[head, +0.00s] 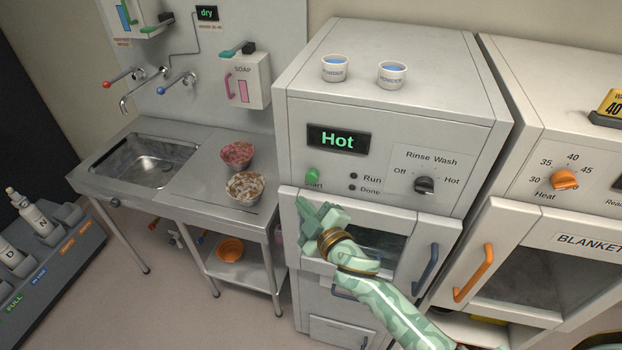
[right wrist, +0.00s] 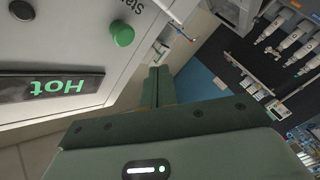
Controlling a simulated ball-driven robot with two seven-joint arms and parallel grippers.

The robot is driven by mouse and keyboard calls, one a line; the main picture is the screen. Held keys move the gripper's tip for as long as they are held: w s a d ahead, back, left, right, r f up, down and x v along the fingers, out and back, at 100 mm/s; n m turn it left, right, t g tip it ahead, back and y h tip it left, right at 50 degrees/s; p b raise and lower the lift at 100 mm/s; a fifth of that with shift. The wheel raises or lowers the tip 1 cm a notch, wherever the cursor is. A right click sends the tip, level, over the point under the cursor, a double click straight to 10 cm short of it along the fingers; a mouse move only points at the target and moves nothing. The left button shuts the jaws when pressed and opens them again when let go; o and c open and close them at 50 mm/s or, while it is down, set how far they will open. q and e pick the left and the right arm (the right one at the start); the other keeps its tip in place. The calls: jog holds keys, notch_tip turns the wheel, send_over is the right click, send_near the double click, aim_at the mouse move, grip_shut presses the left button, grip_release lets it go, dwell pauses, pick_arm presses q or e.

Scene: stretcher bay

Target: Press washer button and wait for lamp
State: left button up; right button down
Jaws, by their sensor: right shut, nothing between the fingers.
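The washer (head: 390,130) is a pale cabinet with a lit display (head: 338,139) reading "Hot" in green. Its round green start button (head: 312,176) is at the panel's left; it also shows in the right wrist view (right wrist: 122,34). The Run lamp (head: 353,176) and Done lamp (head: 353,188) both look dark. My right gripper (head: 303,204) is shut and empty, just below the button in the head view, in front of the washer door. In the right wrist view its fingers (right wrist: 158,74) are apart from the button. My left gripper is not in view.
A dark knob (head: 424,185) sits on the washer panel. Two powder cups (head: 335,68) stand on top. The blanket warmer (head: 570,130) is at right. A sink counter (head: 190,165) with two bowls (head: 237,155) is at left, a bottle rack (head: 50,265) at far left.

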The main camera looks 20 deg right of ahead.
aim_at(307, 179)
jog(key=shift+w+d, duration=0.7)
jog(key=shift+w, duration=0.3)
jog(key=shift+w+d, duration=0.65)
jog(key=shift+w, duration=0.35)
jog(key=shift+w, duration=0.1)
dwell(0.5)
jog(key=shift+w+d, duration=0.25)
jog(key=shift+w, duration=0.05)
jog(key=shift+w+d, duration=0.4)
jog(key=shift+w, duration=0.25)
dwell(1.2)
jog(key=shift+s, duration=0.1)
jog(key=shift+s+a, duration=0.65)
jog(key=shift+s, duration=0.3)
